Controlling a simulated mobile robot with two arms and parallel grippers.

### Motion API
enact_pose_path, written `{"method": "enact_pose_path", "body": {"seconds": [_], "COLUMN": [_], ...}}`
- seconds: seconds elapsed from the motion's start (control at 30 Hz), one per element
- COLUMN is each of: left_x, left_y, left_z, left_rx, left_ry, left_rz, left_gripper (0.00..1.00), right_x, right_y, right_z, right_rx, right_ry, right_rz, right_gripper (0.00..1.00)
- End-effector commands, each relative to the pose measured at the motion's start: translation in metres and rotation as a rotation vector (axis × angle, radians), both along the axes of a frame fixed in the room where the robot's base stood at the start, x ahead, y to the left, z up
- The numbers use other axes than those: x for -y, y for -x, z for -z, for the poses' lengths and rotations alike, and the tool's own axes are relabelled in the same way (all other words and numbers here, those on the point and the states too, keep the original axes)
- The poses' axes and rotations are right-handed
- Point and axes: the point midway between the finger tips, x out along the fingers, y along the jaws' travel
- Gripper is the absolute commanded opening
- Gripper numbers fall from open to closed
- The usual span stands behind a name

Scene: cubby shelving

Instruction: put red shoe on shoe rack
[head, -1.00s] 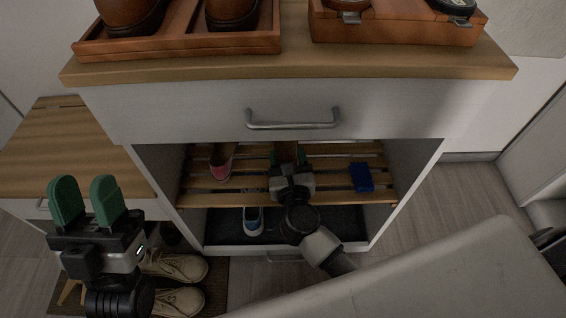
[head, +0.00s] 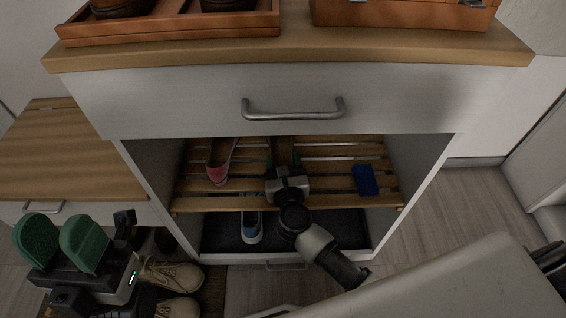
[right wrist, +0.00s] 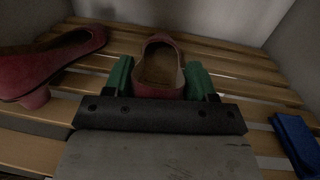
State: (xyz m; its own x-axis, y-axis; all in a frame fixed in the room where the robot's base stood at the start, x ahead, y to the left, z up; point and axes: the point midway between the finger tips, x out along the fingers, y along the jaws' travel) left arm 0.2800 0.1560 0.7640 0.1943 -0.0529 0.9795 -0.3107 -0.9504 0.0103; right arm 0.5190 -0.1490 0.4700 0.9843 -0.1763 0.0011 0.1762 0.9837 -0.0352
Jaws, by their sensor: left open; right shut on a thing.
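A red shoe (right wrist: 158,72) is between the green fingers of my right gripper (right wrist: 160,80) in the right wrist view. My right gripper (head: 284,165) is shut on it, inside the cubby over the slatted shoe rack (head: 333,150). In the head view the gripper hides most of that shoe. I cannot tell whether it touches the slats. Another red shoe (head: 220,162) stands on the rack to the left; it also shows in the right wrist view (right wrist: 50,62). My left gripper (head: 60,243) is open and empty at the lower left, outside the cabinet.
A blue item (head: 365,180) lies on the rack at the right. Beige shoes (head: 172,277) stand on the floor at left. The closed drawer (head: 290,95) and the wooden top overhang the opening.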

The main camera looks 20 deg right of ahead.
Motion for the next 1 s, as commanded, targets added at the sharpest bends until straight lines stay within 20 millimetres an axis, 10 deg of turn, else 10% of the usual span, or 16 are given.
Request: {"method": "enact_pose_path", "body": {"seconds": [0.07, 0.1, 0.27, 0.63, 1.0], "left_x": [0.0, 0.0, 0.0, 0.0, 0.0], "left_y": [0.0, -0.001, -0.002, -0.001, 0.001], "left_z": [0.003, 0.002, -0.002, -0.005, -0.01], "left_rx": [-0.002, 0.0, 0.009, 0.011, -0.01], "left_ry": [-0.001, -0.002, -0.002, -0.001, 0.001], "left_rz": [0.0, 0.0, 0.0, 0.001, -0.001], "left_gripper": [0.43, 0.43, 0.43, 0.43, 0.43], "right_x": [0.0, 0.0, 0.0, -0.001, -0.013], "right_y": [0.0, 0.0, 0.0, 0.002, 0.076], "right_z": [0.003, 0.003, 0.003, -0.002, 0.0], "right_rx": [0.001, 0.0, 0.0, -0.001, -0.004], "right_ry": [0.0, 0.0, 0.0, 0.0, -0.001], "right_rz": [0.001, 0.001, 0.0, -0.001, -0.001], "right_gripper": [0.25, 0.59, 0.82, 0.82, 0.82]}}
